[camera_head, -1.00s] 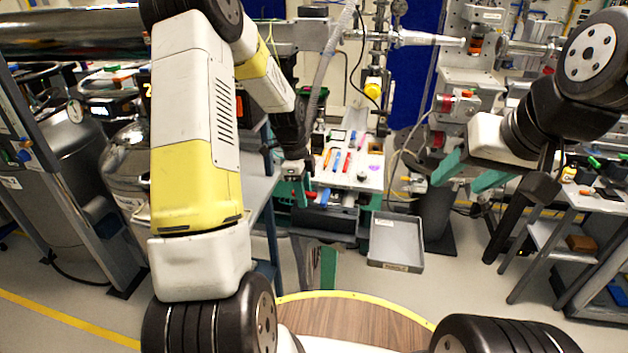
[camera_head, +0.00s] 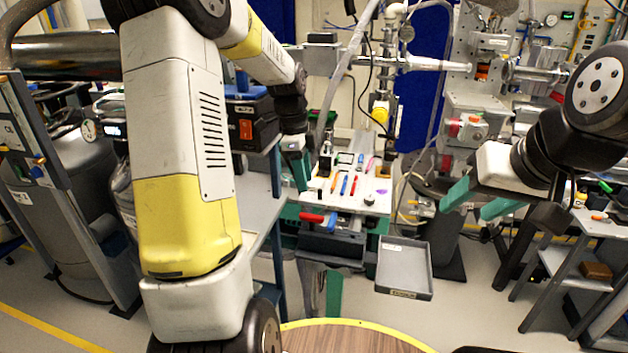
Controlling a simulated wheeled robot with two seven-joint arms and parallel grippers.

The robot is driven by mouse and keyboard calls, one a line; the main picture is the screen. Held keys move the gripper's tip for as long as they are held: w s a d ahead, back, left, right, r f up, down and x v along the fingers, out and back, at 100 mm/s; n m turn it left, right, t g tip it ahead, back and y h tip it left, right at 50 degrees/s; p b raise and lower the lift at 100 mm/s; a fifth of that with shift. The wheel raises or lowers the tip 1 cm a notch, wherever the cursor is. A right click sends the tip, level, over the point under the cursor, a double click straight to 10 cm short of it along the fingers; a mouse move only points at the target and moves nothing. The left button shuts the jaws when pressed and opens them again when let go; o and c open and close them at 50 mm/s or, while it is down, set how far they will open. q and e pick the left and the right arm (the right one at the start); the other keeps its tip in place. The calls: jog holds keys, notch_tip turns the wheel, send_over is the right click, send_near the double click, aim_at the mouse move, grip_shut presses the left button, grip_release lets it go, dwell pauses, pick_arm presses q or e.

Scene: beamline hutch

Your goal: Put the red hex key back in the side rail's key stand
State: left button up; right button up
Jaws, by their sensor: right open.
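A red handle (camera_head: 312,217), which looks like the red hex key, lies roughly level at the front edge of the white-topped bench. A blue handle (camera_head: 332,222) stands upright just right of it. The key stand's own shape is too small to make out there, so I cannot tell whether the red key is seated. My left gripper (camera_head: 301,174) is above and behind the red handle, apart from it, its green fingers pointing down. Its finger gap is unclear, and I see nothing held. My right gripper (camera_head: 474,203) is open and empty at the right, far from the keys.
Several coloured pen-like tools, one of them blue (camera_head: 344,184), lie on the bench top (camera_head: 376,199). A grey tray (camera_head: 404,268) sits in front at the right. A grey side table (camera_head: 228,206) is left of the bench. Beamline pipework (camera_head: 425,64) crosses behind.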

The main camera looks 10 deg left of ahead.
pick_arm(q)
jog(key=s+d+r+n+t, duration=0.25)
jog(key=s+r+n, duration=0.45)
jog(key=s+r, duration=0.4)
jog(key=s+d+r+n+t, duration=0.1)
jog(key=s+r+n+t, duration=0.1)
jog(key=s+n, duration=0.8)
jog(key=shift+s+d+t+h, duration=0.3)
jog(key=shift+s+t, duration=0.45)
jog(key=shift+s, duration=0.6)
